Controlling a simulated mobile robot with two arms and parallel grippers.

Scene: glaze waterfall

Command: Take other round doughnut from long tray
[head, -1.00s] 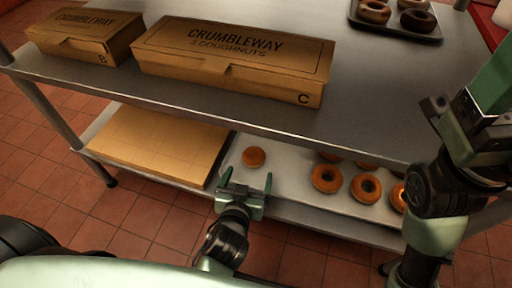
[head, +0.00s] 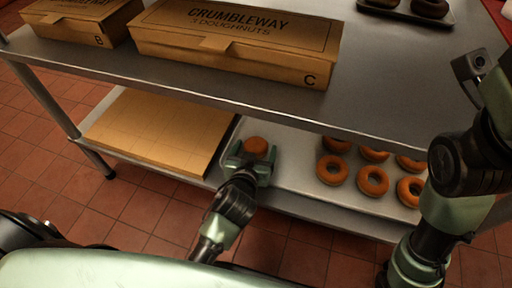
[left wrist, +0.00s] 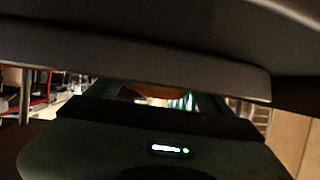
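A round doughnut (head: 256,145) without a visible hole lies by itself at the left end of the long pale tray (head: 297,172) on the lower shelf. My left gripper (head: 254,151) is low over that end of the tray, with its fingers apart on either side of the doughnut. I cannot tell whether they touch it. In the left wrist view a small orange-brown strip of the doughnut (left wrist: 150,92) shows beyond the gripper body; the fingertips are mostly hidden.
Several ring doughnuts (head: 373,181) lie further right on the tray. A tan board-like stack (head: 150,135) is left of it. The upper shelf (head: 385,75) overhangs the tray and carries box C (head: 235,50), box B (head: 75,20) and a dark tray (head: 440,19).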

